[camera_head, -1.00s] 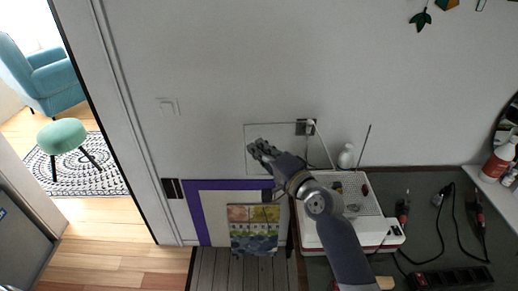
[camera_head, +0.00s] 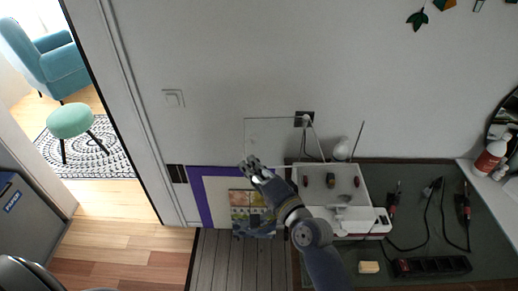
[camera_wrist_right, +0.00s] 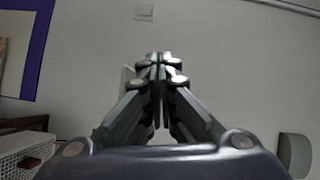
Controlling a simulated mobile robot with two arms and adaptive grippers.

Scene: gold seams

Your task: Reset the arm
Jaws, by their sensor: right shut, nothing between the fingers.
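My right arm reaches up from the bottom of the head view. Its gripper (camera_head: 252,166) is in front of the wall, near the bottom of a thin rectangular outline and above the colourful patterned picture. In the right wrist view the fingers (camera_wrist_right: 159,58) are together, with nothing between them, and the pale wall fills most of the background. My left gripper does not show.
A dark green worktop (camera_head: 420,190) at the right carries a white device (camera_head: 345,222), black cables, red-handled tools and a black power strip (camera_head: 432,266). A purple-edged panel (camera_head: 205,205) leans at the wall. Open floor (camera_head: 120,245) lies left, with a green stool (camera_head: 70,121) beyond.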

